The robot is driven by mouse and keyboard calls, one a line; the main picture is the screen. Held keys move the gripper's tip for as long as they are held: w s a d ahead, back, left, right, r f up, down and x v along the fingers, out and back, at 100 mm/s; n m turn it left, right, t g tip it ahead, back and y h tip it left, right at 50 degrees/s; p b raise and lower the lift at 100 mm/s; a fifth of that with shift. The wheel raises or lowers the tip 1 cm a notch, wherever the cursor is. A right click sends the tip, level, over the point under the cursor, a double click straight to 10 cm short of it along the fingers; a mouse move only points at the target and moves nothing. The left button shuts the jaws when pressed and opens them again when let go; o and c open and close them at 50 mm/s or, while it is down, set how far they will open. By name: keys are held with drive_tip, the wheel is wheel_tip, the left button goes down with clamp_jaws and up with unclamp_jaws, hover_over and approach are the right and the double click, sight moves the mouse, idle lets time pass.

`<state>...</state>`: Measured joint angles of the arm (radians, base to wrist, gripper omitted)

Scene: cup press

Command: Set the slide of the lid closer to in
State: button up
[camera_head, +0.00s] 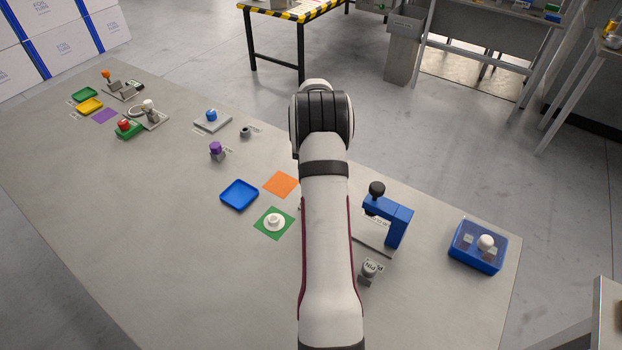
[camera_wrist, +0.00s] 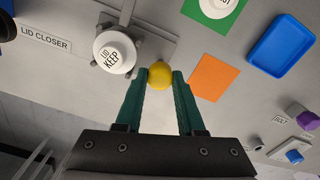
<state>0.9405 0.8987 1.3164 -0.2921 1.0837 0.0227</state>
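In the wrist view, a yellow ball knob (camera_wrist: 159,74) sits between the tips of my gripper (camera_wrist: 160,76). The fingers are apart with one tip on each side of the knob; whether they press on it is unclear. The knob is at the edge of a grey plate (camera_wrist: 153,30). A white round piece (camera_wrist: 113,52) marked LID KEEP sits on that plate, left of the knob. A LID CLOSER label (camera_wrist: 45,38) lies left of it. How the knob joins the slide is hidden. In the head view, my arm covers my gripper and the knob.
A blue press-like stand (camera_head: 400,222) with a black knob (camera_head: 377,189) is right of my arm. A blue box (camera_head: 476,262) is farther right. Left are a green mat (camera_head: 262,230), an orange mat (camera_head: 281,184) and a blue tray (camera_head: 239,195). The table's near left is clear.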

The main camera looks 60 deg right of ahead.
clamp_jaws()
idle(1.0)
